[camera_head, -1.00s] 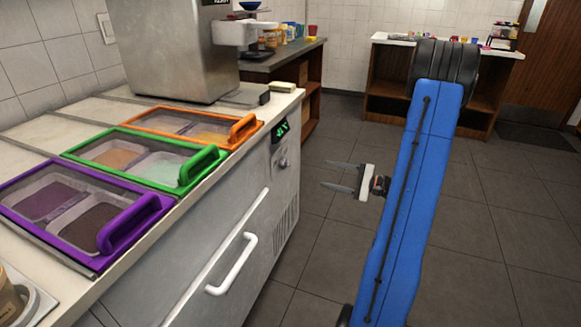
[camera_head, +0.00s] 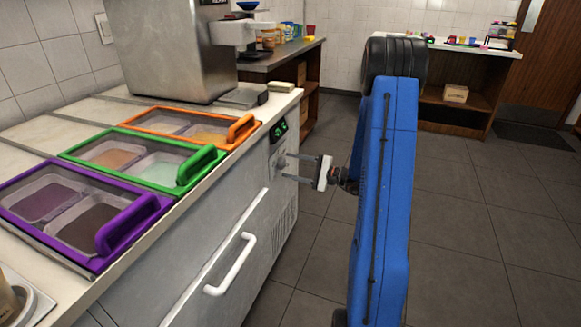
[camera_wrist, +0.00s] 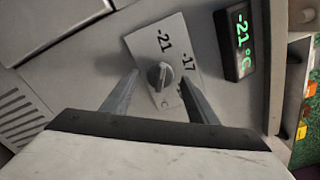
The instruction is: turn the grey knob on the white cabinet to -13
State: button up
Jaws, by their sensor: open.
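The grey knob (camera_wrist: 159,75) sits on a pale dial plate (camera_wrist: 146,48) on the white cabinet (camera_head: 215,250). The plate shows the marks -21 and -17 in the wrist view; other marks are hidden or unclear. A display (camera_wrist: 240,45) beside it reads -21 °C in green; it also shows in the head view (camera_head: 279,130). My gripper (camera_wrist: 158,84) is open, with one finger on each side of the knob in the wrist view and apart from it. In the head view my gripper (camera_head: 294,167) points left at the knob, close to the cabinet's end.
The cabinet has a white handle (camera_head: 235,265) below. Purple (camera_head: 118,232), green (camera_head: 190,168) and orange (camera_head: 240,128) framed lids lie on top. A steel machine (camera_head: 170,50) stands behind. The floor (camera_head: 460,220) to the right is clear.

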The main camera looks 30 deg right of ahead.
jog(key=shift+w+a, duration=0.25)
jog(key=shift+w, duration=0.05)
jog(key=c, duration=1.1)
jog(key=shift+o, duration=0.2)
